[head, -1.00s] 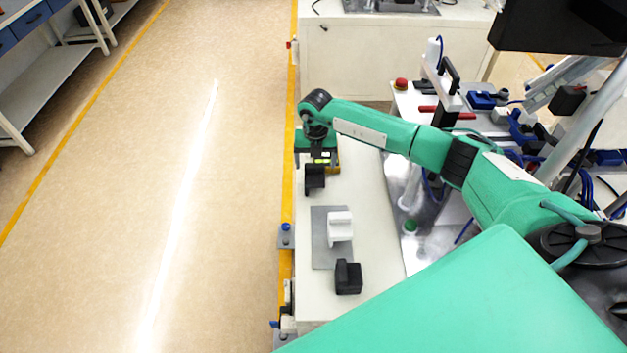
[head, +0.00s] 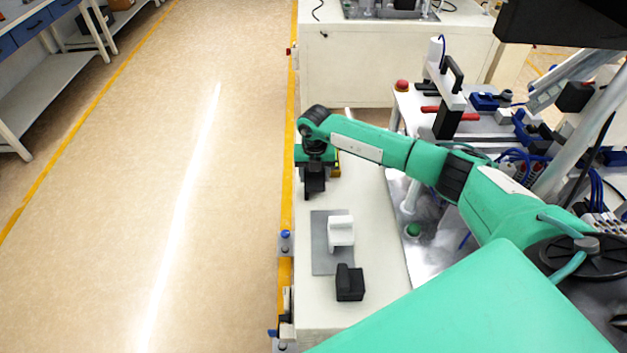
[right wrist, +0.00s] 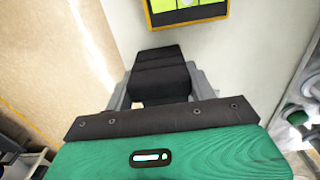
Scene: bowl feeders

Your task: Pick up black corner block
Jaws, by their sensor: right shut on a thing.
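A black corner block (head: 315,185) is at the far end of the narrow white table, near its left edge. My right gripper (head: 315,170) is right over it, at the end of the green arm. In the right wrist view the black block (right wrist: 161,70) sits between the two grey fingers, and the right gripper (right wrist: 163,88) is shut on it. Whether the block still touches the table is hard to tell. A second black block (head: 350,284) stands at the near end of the table. My left gripper is out of view.
A white block (head: 341,231) stands on a grey plate (head: 322,262) mid-table. A yellow-edged device (right wrist: 190,8) lies just beyond the held block. Right of the table is a workstation with a red button (head: 402,86) and blue fixtures. The floor at left is clear.

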